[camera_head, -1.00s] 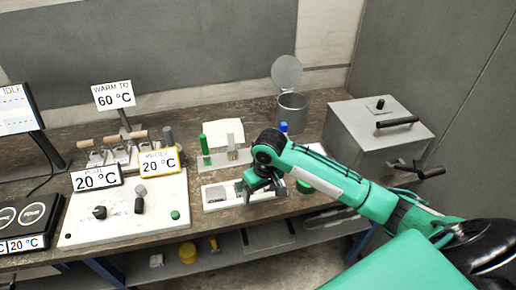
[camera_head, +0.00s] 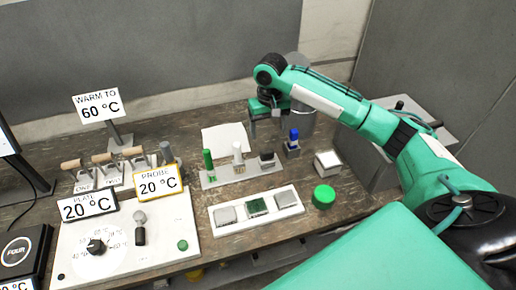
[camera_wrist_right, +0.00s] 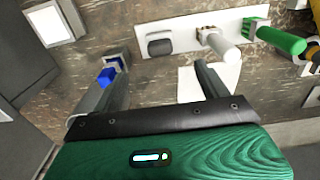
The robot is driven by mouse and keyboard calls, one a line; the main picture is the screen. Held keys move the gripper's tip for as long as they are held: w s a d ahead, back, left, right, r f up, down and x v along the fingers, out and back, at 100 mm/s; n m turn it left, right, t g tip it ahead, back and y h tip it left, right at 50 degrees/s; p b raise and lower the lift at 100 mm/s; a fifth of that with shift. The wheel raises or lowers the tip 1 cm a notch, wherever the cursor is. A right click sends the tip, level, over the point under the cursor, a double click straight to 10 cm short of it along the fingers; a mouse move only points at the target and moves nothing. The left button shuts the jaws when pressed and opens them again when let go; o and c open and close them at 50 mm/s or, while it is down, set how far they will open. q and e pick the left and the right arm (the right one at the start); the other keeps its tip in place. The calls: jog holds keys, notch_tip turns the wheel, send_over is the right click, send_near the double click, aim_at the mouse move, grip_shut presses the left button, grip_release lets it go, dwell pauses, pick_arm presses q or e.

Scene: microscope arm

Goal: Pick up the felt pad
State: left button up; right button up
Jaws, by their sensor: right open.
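No item is labelled as the felt pad, and I cannot tell for sure which it is. A dark block (camera_head: 267,160) sits at the right end of a small pale rack (camera_head: 210,180); it also shows in the right wrist view (camera_wrist_right: 160,46). Flat square pads lie in a white tray (camera_head: 232,228): a grey one (camera_head: 225,215), a dark green one (camera_head: 257,207) and a pale one (camera_head: 286,199). My right gripper (camera_head: 266,125) is open and empty, above and behind the rack. Its fingers (camera_wrist_right: 158,80) stand wide apart in the wrist view. My left gripper is out of view.
A blue-capped holder (camera_head: 293,145) stands right of the rack, near my right gripper. The rack also holds a green cylinder (camera_head: 208,163) and a white-topped piece (camera_head: 238,153). A white sheet (camera_head: 226,137) lies behind. A metal canister (camera_head: 303,120) is partly hidden by my arm.

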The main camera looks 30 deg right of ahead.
aim_at(267, 151)
notch_tip(267, 151, down, 7)
jog(key=shift+f+p, duration=0.1)
jog(key=shift+p, duration=0.9)
notch_tip(267, 151, down, 3)
jog(key=shift+w+r+p, duration=0.1)
jog(key=shift+w+p, duration=0.05)
jog(key=shift+p, duration=0.7)
notch_tip(267, 151, down, 2)
jog(key=shift+w+d+f+p, duration=0.1)
jog(key=shift+f+p, duration=0.15)
jog(key=shift+p, duration=0.15)
jog(key=shift+f, duration=0.5)
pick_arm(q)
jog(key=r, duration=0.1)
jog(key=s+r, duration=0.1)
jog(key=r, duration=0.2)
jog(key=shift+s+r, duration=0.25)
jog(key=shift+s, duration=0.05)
pick_arm(e)
jog(key=c, duration=1.1)
